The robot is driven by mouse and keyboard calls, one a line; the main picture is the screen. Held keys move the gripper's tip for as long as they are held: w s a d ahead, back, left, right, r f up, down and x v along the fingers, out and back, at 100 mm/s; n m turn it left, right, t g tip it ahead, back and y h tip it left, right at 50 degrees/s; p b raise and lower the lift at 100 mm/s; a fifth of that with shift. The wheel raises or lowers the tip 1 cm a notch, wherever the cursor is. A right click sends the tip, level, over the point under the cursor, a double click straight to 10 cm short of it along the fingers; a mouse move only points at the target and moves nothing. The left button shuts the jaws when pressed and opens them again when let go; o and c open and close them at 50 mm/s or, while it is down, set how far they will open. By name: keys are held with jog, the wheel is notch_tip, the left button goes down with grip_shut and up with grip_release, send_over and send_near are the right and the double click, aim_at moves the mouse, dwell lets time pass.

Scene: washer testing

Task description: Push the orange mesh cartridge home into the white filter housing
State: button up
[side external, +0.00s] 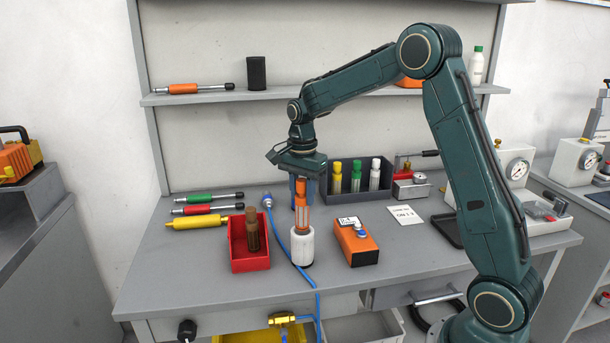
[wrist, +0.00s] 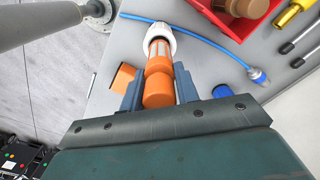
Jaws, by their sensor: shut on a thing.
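The orange mesh cartridge (side external: 301,216) stands upright over the white filter housing (side external: 303,247) on the bench. Its lower end is at the housing's mouth and looks partly inside; most of its length still shows above the rim. My gripper (side external: 301,195) points down from above and is shut on the cartridge's upper part. In the wrist view, the fingers (wrist: 158,84) flank the orange cartridge (wrist: 158,72), and its pale mesh windows run into the white housing ring (wrist: 160,39). The inside of the housing is hidden.
A red bin (side external: 249,262) with a brown cartridge (side external: 253,231) stands left of the housing. An orange box (side external: 357,246) stands to the right. A blue hose (side external: 281,238) runs close beside the housing. A dark rack (side external: 384,180) with bottles stands behind. The front bench strip is mostly clear.

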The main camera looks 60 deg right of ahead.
aim_at(302, 180)
jog(key=shift+f, duration=4.15)
dwell(0.6)
jog(key=o, duration=1.1)
jog(key=shift+f, duration=0.15)
jog(key=shift+s, duration=0.1)
notch_tip(302, 180, up, 14)
jog(key=shift+r, duration=0.1)
